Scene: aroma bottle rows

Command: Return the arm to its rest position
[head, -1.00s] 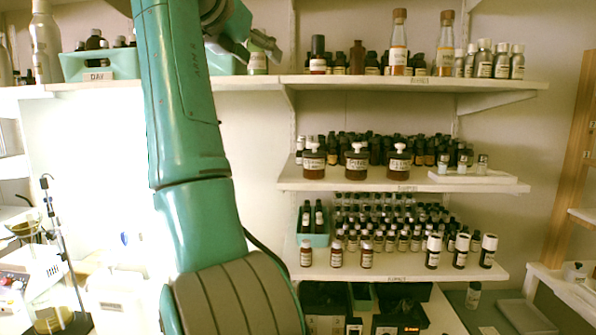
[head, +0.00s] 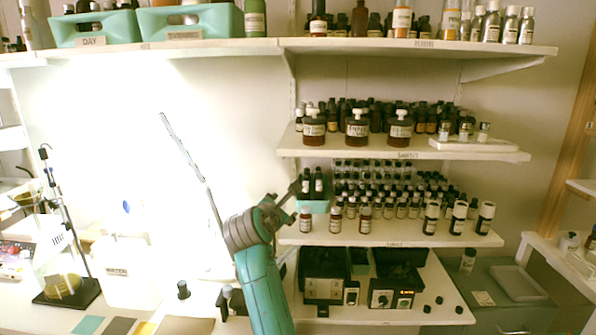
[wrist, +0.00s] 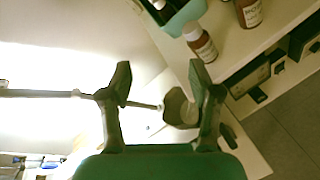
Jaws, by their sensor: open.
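In the wrist view, the teal tray (wrist: 184,16) and a brown bottle (wrist: 201,44) are beyond the right finger.
A thin pale rod (head: 187,150) rises left of my arm. Three wall shelves hold rows of bottles, with the lower shelf (head: 400,240) beside my arm. Black devices (head: 330,280) stand on the bench below. A lab stand (head: 65,240) is at the left.

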